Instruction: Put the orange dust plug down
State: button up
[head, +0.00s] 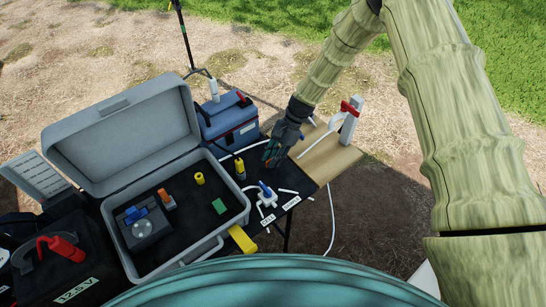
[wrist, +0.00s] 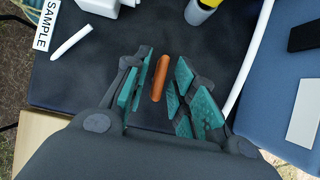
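The orange dust plug (wrist: 160,78) shows in the wrist view as a short orange rod over the dark mat (wrist: 105,58). Whether the plug rests fully on the mat is hard to tell. In the head view my gripper (head: 273,152) is low over the back of the dark mat, and the plug cannot be made out there.
An open grey case (head: 215,247) stands left, holding a grey device (head: 150,228) and small parts. A white hose (wrist: 250,60) runs right of my fingers.

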jog(key=shift+r+p, duration=0.35)
jog(key=shift+r, duration=0.2)
jog(key=b+v, duration=0.4)
jog(key=v, duration=0.8)
jog(key=shift+s, duration=0.1)
